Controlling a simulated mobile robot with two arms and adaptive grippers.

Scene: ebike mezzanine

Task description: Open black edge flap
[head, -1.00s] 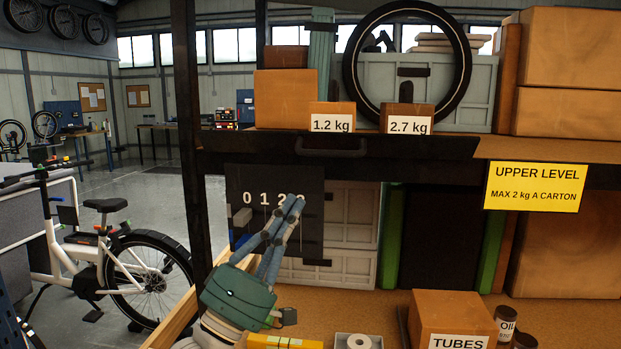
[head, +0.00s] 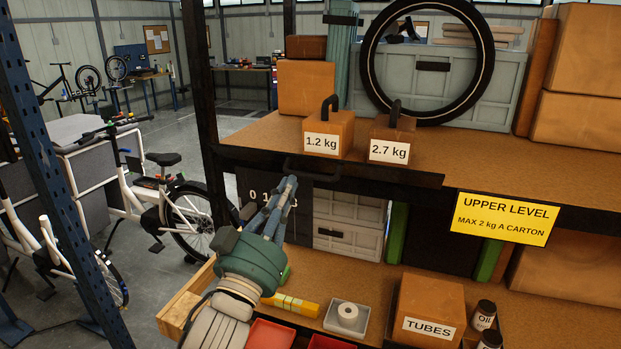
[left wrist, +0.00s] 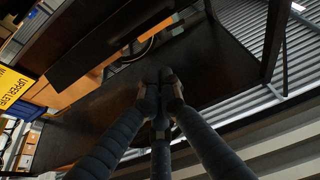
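The black edge flap (head: 400,180) is a long dark strip along the front edge of the upper shelf, with a dark handle (head: 318,176) towards its left part. My left gripper (head: 289,183) is raised below the flap, its fingers pointing up and its tips overlapping the handle's left end in the head view. In the left wrist view its fingers (left wrist: 161,84) converge with tips together, and nothing shows clearly between them. I cannot tell whether they touch the handle. My right gripper is not in view.
Cartons marked 1.2 kg (head: 328,134) and 2.7 kg (head: 390,140) stand on the upper shelf just behind the flap, with a tyre (head: 372,85) behind them. A yellow sign (head: 503,219) hangs to the right. The TUBES carton (head: 430,305) and a white tray (head: 331,322) are below.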

